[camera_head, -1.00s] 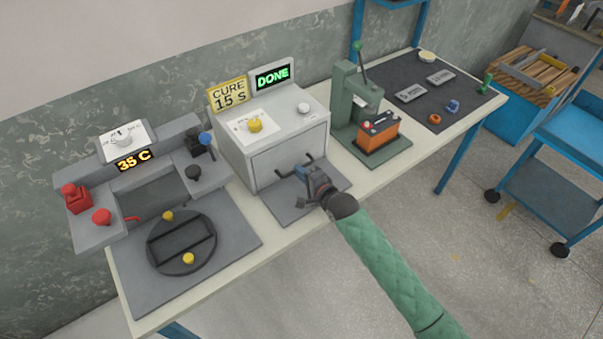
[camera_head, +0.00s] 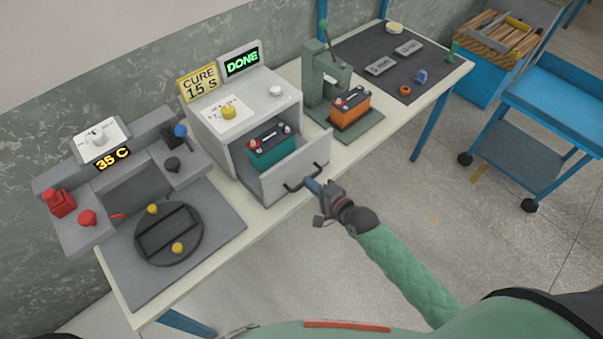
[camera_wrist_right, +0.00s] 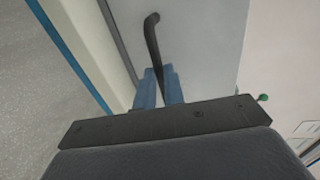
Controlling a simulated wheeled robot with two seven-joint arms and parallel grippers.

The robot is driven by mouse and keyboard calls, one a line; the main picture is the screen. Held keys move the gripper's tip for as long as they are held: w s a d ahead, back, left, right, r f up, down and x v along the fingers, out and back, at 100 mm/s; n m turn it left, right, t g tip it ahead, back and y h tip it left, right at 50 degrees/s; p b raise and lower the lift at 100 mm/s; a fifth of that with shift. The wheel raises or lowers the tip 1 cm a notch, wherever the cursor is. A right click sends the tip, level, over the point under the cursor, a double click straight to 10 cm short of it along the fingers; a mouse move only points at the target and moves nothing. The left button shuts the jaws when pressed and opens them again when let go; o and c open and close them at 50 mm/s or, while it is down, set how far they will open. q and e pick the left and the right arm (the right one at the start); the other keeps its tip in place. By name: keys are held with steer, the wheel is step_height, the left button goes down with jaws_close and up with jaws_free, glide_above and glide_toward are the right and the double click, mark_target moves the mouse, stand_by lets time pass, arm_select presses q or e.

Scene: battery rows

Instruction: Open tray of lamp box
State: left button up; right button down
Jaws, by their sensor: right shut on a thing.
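The lamp box (camera_head: 207,125) is a grey box on the bench with a "CURE 15 S" sign and a green "DONE" display. Its tray (camera_head: 296,172) is pulled out at the front, and a teal battery (camera_head: 268,150) with a dark top sits inside. My right gripper (camera_head: 312,186) is shut on the tray's black handle (camera_head: 290,187). In the right wrist view the blue fingers (camera_wrist_right: 159,88) pinch the dark handle bar (camera_wrist_right: 152,40) in front of the grey tray front. My left gripper is not in view.
Left of the box is a grey station (camera_head: 100,180) reading "35 C", with a round dark fixture (camera_head: 168,250) in front. To the right stands a green press (camera_head: 322,85) with an orange battery (camera_head: 350,110). A blue cart (camera_head: 560,110) stands at the right. The floor before the bench is clear.

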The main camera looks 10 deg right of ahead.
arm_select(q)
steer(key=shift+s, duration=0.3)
arm_select(e)
steer(key=shift+s+d, duration=0.4)
steer(key=shift+s, duration=0.15)
steer(key=c, duration=1.5)
jaws_free()
arm_select(q)
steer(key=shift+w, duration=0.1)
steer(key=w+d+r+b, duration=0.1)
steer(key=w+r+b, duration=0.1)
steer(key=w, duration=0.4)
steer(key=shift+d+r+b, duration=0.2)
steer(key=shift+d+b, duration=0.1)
steer(key=shift+b, duration=0.2)
arm_select(e)
steer(key=shift+v, duration=3.85)
